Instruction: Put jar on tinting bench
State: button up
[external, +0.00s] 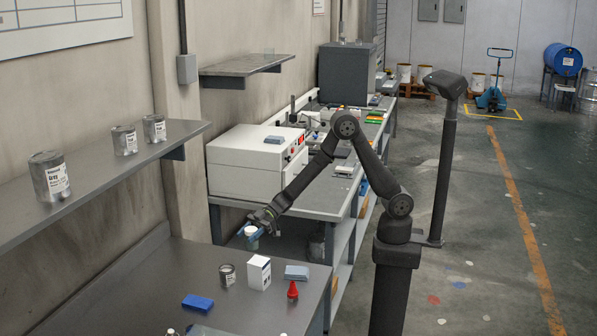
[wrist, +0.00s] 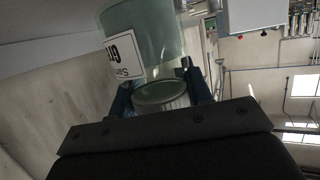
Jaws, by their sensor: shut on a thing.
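My gripper (external: 256,224) is shut on a jar (external: 252,243) with a white lid. The jar is held in the air near the far edge of the near dark bench (external: 165,268). In the wrist view the jar (wrist: 158,38) is pale, greenish and see-through, with a white label. It sits between my blue fingers (wrist: 160,92), and its ribbed lid is towards the wrist. A second grey bench (external: 320,204) stands beyond. I cannot tell which bench is the tinting bench.
The near bench carries a small tin (external: 227,275), a white box (external: 259,272), a red-topped item (external: 292,291), a blue block (external: 198,302) and a grey-blue stack (external: 297,272). A white machine (external: 245,165) stands on the second bench. A wall shelf (external: 95,178) holds paint tins.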

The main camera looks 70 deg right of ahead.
aim_at(251, 248)
jog(key=a, duration=0.1)
jog(key=a+f, duration=0.2)
jog(key=shift+s+a+f, duration=0.1)
jog(key=shift+s+a, duration=0.15)
jog(key=shift+a, duration=0.05)
jog(key=shift+f, duration=2)
jog(key=shift+f, duration=0.15)
jog(key=o, duration=1.1)
jog(key=shift+c, duration=0.2)
jog(key=shift+s+d+r, duration=0.1)
jog(key=shift+d+r, duration=0.15)
jog(key=shift+d, duration=0.05)
jog(key=v, duration=1.1)
